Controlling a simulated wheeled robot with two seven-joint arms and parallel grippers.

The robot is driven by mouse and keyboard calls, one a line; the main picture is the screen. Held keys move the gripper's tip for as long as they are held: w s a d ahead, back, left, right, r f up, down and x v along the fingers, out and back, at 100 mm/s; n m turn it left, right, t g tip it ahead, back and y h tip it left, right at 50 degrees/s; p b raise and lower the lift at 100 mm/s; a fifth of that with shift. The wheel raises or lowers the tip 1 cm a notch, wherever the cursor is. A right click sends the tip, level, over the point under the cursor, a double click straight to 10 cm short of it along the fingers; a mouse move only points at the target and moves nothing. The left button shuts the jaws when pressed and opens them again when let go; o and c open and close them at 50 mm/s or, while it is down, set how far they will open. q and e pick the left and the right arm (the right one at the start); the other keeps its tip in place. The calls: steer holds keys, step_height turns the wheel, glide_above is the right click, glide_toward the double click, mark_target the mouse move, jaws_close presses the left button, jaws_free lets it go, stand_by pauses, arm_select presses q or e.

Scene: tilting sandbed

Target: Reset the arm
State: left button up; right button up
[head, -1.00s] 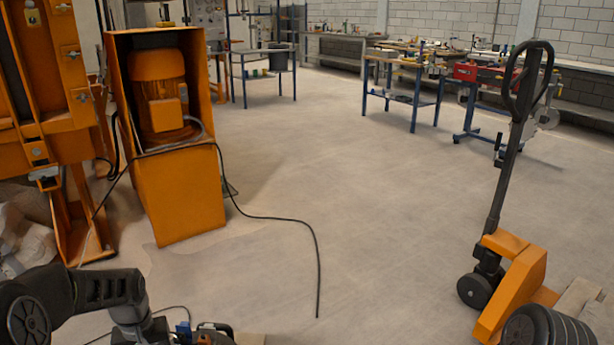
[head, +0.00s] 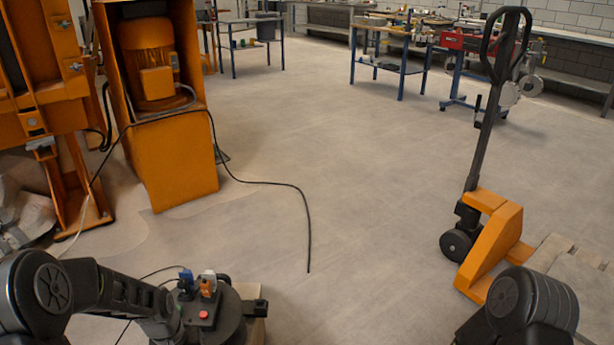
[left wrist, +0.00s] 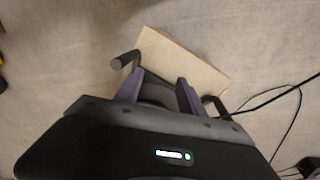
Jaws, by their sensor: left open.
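My left arm comes in from the lower left of the head view; its gripper cannot be made out there. In the left wrist view my left gripper (left wrist: 159,88) is open, its two purple fingers apart. A dark object with black handle-like parts (left wrist: 124,60) lies beneath and around the fingers, over a pale wooden board (left wrist: 182,60). I cannot tell whether the fingers touch it. In the head view a round black device (head: 222,318) with a red button and blue and orange connectors sits by the arm's end. My right arm shows at lower right; its gripper is out of view.
An orange motor cabinet (head: 175,165) stands at the left, with a black cable (head: 300,200) trailing over the floor. An orange pallet jack (head: 490,245) stands at the right. Workbenches (head: 400,65) line the back.

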arm_select(q)
steer(key=s+d+f+m+h, duration=0.1)
steer(key=s+d+f, duration=0.5)
steer(key=s+d, duration=0.35)
steer(key=s+d+f+m+h, duration=0.1)
steer(key=s+d+f+h, duration=0.1)
steer(key=s+d+f, duration=0.55)
steer(key=s+d+r+p, duration=0.1)
steer(key=r+p, duration=0.8)
steer(key=r, duration=0.1)
steer(key=s+d+r+p, duration=0.1)
steer(key=d+r+p, duration=0.1)
steer(key=r+p, duration=0.8)
steer(key=shift+d+r, duration=0.25)
steer(key=shift+r, duration=0.15)
